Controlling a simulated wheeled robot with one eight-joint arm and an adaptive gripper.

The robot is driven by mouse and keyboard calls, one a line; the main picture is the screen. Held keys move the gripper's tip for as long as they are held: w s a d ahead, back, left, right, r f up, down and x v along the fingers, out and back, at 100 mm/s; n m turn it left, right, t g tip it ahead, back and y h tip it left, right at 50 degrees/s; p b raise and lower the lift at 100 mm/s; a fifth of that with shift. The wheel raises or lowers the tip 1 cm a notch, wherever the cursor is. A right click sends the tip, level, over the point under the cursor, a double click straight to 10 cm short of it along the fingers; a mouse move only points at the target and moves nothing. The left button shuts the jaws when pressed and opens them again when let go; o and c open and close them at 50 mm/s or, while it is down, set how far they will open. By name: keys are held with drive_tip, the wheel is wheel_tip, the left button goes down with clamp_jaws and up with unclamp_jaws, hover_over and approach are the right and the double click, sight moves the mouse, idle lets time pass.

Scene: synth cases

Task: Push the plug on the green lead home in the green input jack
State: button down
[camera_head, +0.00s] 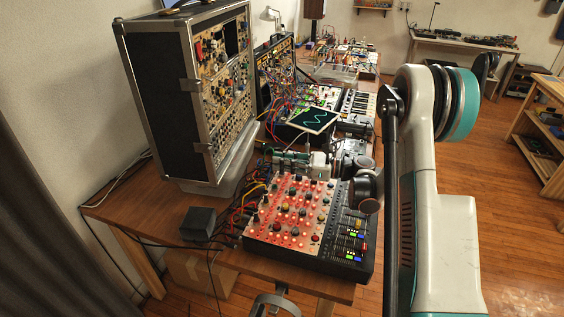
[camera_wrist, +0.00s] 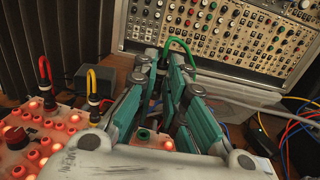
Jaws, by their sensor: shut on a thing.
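My gripper (camera_wrist: 165,68) has its teal fingers close together in the wrist view, pointing away over the red-lit panel. The green lead (camera_wrist: 181,41) arches up from between the fingertips and drops behind the right finger. The gripper is shut on the plug of this lead; the plug itself is mostly hidden by the fingers. In the head view my gripper (camera_head: 290,158) is low at the back edge of the mixer (camera_head: 300,262).
A red lead's plug (camera_wrist: 45,80) and a yellow lead's plug (camera_wrist: 93,88) stand upright in the panel to the left. A dark box (camera_head: 199,223) lies left of the mixer. A tall modular case (camera_head: 160,95) and a tablet (camera_head: 313,119) stand behind.

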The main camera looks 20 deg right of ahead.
drive_tip(key=shift+f+b, duration=0.5)
drive_tip(key=shift+f, duration=1.75)
drive_tip(key=shift+f, duration=0.35)
drive_tip(key=shift+a, duration=0.1)
idle(2.3)
drive_tip(key=shift+d, duration=0.25)
idle(1.9)
